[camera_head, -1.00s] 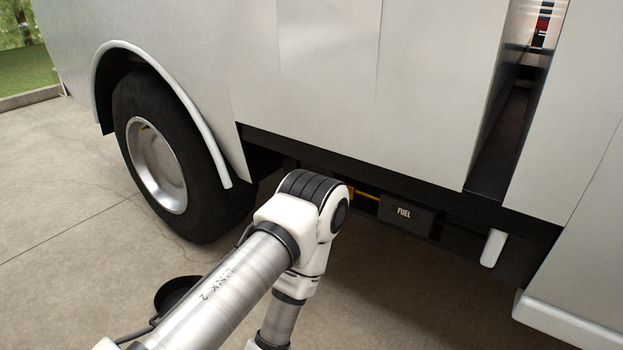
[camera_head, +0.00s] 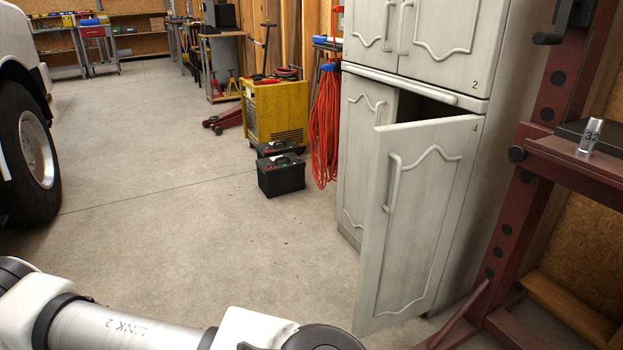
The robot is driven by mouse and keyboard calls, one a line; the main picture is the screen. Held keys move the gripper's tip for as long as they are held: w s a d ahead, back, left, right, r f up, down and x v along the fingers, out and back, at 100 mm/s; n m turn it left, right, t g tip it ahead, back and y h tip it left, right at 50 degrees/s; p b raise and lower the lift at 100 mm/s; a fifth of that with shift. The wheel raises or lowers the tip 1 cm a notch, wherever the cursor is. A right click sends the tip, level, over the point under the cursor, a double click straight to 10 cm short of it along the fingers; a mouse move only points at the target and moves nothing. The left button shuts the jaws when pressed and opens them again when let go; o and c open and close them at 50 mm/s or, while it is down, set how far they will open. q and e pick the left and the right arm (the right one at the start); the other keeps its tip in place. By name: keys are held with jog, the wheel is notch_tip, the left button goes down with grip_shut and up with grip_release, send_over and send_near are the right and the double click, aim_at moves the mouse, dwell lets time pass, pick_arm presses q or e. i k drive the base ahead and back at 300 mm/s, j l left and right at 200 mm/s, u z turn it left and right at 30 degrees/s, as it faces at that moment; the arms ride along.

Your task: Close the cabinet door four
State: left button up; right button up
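The white cabinet (camera_head: 415,68) stands at the right. Its lower right door, marked 4 (camera_head: 425,215), is swung open toward me, hinged on its right side. A dark gap shows above the door. The door's vertical handle (camera_head: 391,181) is near its free left edge. The lower left door (camera_head: 359,150) looks shut and is partly hidden behind door 4. The upper doors, one marked 2, look shut. One of my arms crosses the bottom left, well short of the door. Neither gripper is in view.
A red steel frame (camera_head: 555,160) stands close to the right of the cabinet. Black batteries (camera_head: 281,175) and a yellow machine (camera_head: 275,112) stand left of it, with an orange cable (camera_head: 325,125) hanging between. A vehicle wheel (camera_head: 28,150) is at far left. The middle floor is clear.

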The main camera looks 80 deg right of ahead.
aim_at(419, 173)
jog(key=z, duration=3.55)
jog(key=i+l, duration=0.05)
